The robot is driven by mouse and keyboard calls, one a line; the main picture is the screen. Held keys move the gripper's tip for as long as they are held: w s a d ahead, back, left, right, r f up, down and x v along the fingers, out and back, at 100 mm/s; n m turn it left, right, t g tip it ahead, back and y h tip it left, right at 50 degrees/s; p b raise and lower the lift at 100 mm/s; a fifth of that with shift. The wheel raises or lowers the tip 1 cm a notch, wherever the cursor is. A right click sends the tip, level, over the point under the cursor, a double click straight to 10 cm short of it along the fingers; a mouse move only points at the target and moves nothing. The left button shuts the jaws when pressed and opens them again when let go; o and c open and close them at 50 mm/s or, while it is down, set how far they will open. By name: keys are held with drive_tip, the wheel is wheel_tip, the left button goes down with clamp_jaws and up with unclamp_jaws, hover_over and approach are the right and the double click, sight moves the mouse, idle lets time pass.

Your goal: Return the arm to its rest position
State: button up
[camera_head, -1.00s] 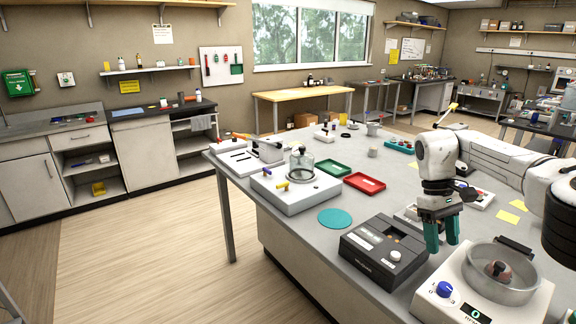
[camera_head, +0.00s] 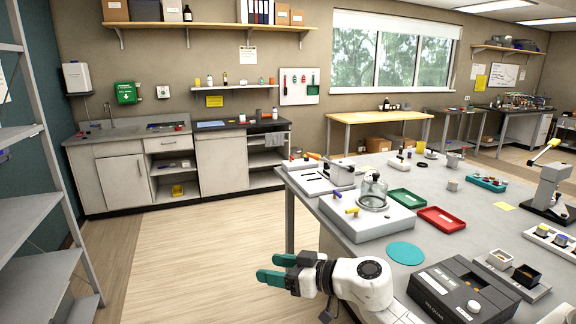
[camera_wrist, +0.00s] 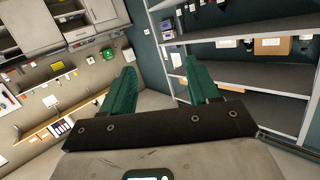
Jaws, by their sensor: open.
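My gripper (camera_head: 272,268) is in the head view at the lower middle, over the open floor to the left of the grey lab table (camera_head: 478,203). Its two teal fingers point left and stand apart, with nothing between them. My white arm reaches in from the bottom right, in front of the table's near edge. In the wrist view the two teal fingers (camera_wrist: 162,92) are spread and empty. They face toward shelving and a wall.
A grey shelf rack (camera_head: 35,215) stands at the far left. The wooden floor (camera_head: 190,260) between it and the table is clear. The table holds a glass dome device (camera_head: 374,190), a teal disc (camera_head: 406,253), a red tray (camera_head: 441,219), a green tray (camera_head: 407,199) and a dark box (camera_head: 455,292).

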wheel_tip(320, 180, up, 5)
drive_tip(key=m+t, duration=0.4)
drive_tip(key=t, duration=0.2)
drive_tip(key=d+m+t+h, duration=0.5)
drive_tip(key=m+h, duration=0.1)
drive_tip(key=s+d+f+m+g+h, duration=0.4)
drive_tip(key=s+d+f+m+h, duration=0.35)
drive_tip(key=d+f, duration=0.6)
drive_tip(key=s+d+f+n+g+h, duration=0.1)
drive_tip(key=s+d+f+g, duration=0.25)
drive_tip(key=s+f, duration=0.45)
drive_tip(key=s+d+f+n+g+h, duration=0.1)
drive_tip(key=s+d+f+n+g, duration=0.2)
drive_tip(key=s, duration=0.9)
drive_tip(key=s+d+f+g, duration=0.2)
drive_tip(key=s+g, duration=0.1)
drive_tip(key=s, duration=0.6)
drive_tip(key=s+d+f+n+g+y, duration=0.1)
drive_tip(key=s+d+g, duration=0.1)
drive_tip(key=s, duration=0.8)
drive_tip(key=shift+d+f+g, duration=0.35)
drive_tip(key=shift+f+g, duration=0.05)
drive_tip(key=shift+g, duration=0.25)
drive_tip(key=shift+c, duration=0.4)
